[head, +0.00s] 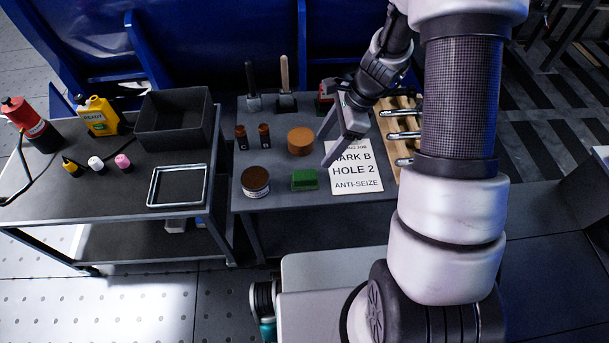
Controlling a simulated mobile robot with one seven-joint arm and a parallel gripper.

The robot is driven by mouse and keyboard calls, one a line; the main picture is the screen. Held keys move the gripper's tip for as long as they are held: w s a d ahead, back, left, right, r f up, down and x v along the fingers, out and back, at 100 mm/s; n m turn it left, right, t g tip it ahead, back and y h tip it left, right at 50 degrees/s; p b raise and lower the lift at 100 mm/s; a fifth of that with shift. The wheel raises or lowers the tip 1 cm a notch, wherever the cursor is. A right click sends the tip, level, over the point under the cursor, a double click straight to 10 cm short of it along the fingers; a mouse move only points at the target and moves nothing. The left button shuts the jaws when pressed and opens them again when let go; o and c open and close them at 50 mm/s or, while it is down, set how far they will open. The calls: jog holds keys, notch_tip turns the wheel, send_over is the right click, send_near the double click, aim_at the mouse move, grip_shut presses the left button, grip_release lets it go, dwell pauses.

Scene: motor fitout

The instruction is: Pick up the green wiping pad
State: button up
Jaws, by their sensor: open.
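The green wiping pad (305,180) lies on the right-hand dark table (285,220), near its front edge. It is a small green block, beside the left edge of the white job sheet (355,184). My gripper (325,149) is open and empty. In the picture its fingers show above and to the right of the pad, apart from it, by the sheet's top left corner. The height of the fingers over the table is hard to tell.
A round tin (255,182) stands left of the pad, and an orange-brown round block (300,141) stands behind it. Two small brown bottles (264,135) and upright-handled tools (285,100) are farther back. A wooden rack (398,110) is at right. The left table holds a dark bin (174,122).

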aim_at(305, 174)
jog(key=b+x, duration=0.4)
jog(key=x, duration=1)
jog(key=shift+s+a+f, duration=0.1)
jog(key=shift+f, duration=0.2)
jog(key=shift+c, duration=0.5)
jog(key=shift+r, duration=0.1)
jog(key=c, duration=1.1)
